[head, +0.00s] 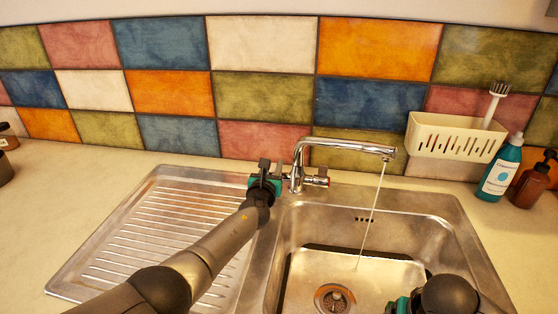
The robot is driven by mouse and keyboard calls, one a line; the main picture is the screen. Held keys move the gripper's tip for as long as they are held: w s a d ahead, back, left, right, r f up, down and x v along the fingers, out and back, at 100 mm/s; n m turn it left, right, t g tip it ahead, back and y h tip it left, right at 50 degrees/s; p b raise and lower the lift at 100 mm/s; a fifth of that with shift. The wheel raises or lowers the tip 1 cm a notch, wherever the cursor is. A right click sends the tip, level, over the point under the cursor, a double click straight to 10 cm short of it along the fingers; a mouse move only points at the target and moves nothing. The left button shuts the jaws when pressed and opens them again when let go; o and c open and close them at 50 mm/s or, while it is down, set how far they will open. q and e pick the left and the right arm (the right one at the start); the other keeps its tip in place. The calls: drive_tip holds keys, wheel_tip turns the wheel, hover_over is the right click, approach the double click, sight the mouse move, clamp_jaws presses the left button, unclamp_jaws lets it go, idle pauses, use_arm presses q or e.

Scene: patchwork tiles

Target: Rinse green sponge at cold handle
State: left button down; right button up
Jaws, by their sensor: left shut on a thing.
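The chrome tap (345,146) stands behind the sink, and a thin stream of water (372,215) falls from its spout into the basin. My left gripper (269,168) is at the left side of the tap body, shut on the cold handle, which it mostly hides. The other handle (321,180), with a red mark, shows on the tap's right side. My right gripper (400,305) shows only in part at the bottom edge, over the basin's front right; its fingers are not clear. I cannot make out the green sponge.
The steel sink basin (440,215) has a drain (335,298), with a ribbed drainboard (165,230) to its left. A cream caddy (455,137) with a brush (495,100) is on the wall. A blue bottle (499,172) and brown bottle (532,183) stand at the right.

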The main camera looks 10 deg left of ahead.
use_arm(q)
drive_tip(key=p, duration=0.1)
drive_tip(key=g+p, duration=0.1)
drive_tip(key=shift+w+r+p, duration=0.25)
drive_tip(key=shift+p, duration=0.15)
use_arm(e)
wheel_tip(320, 180, up, 4)
drive_tip(key=shift+f, duration=0.2)
use_arm(q)
drive_tip(key=shift+w+f+g+p, duration=0.2)
drive_tip(key=shift+g+p, duration=0.6)
use_arm(e)
drive_tip(key=shift+r, duration=0.8)
use_arm(q)
drive_tip(key=c, duration=0.6)
unclamp_jaws()
use_arm(e)
drive_tip(key=shift+r, duration=0.1)
